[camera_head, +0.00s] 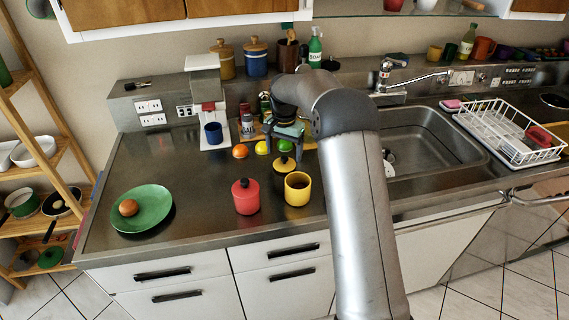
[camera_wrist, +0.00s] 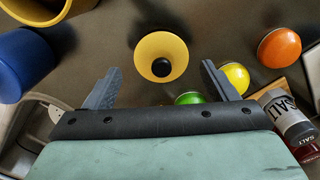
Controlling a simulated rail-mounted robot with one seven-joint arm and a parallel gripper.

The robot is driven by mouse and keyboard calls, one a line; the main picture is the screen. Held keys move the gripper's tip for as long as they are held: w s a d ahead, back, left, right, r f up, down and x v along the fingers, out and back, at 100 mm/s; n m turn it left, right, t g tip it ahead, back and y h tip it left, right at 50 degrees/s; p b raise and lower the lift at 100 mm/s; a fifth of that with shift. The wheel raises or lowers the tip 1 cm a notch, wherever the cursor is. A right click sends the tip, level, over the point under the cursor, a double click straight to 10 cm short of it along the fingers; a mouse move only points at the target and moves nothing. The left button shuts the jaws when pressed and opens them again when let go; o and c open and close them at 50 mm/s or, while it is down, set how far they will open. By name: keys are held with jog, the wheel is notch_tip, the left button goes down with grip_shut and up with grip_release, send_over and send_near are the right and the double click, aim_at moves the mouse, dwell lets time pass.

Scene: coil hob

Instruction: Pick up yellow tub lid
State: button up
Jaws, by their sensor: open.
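The yellow tub lid (camera_wrist: 147,48) has a black knob and lies on the counter in the wrist view, ahead of my gripper (camera_wrist: 161,75) and between the lines of its two fingers. My gripper is open, with nothing between the fingers. In the head view the lid (camera_head: 283,168) is just below my gripper (camera_head: 284,150), behind the open yellow tub (camera_head: 297,190). The tub's rim also shows at the top left of the wrist view (camera_wrist: 30,14).
A red lidded tub (camera_head: 246,198) stands left of the yellow tub. Orange (camera_wrist: 279,46), yellow (camera_wrist: 237,77) and green (camera_wrist: 188,98) balls and a salt shaker (camera_wrist: 288,118) are near the gripper. A blue object (camera_wrist: 24,65) is at the wrist view's left. A green plate (camera_head: 155,215) holds a roll.

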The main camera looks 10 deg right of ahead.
aim_at(283, 159)
notch_tip(283, 159, down, 4)
jog(key=shift+a+f+p, duration=0.1)
jog(key=shift+f+p, duration=0.1)
jog(key=shift+p, duration=0.35)
jog(key=c, duration=0.8)
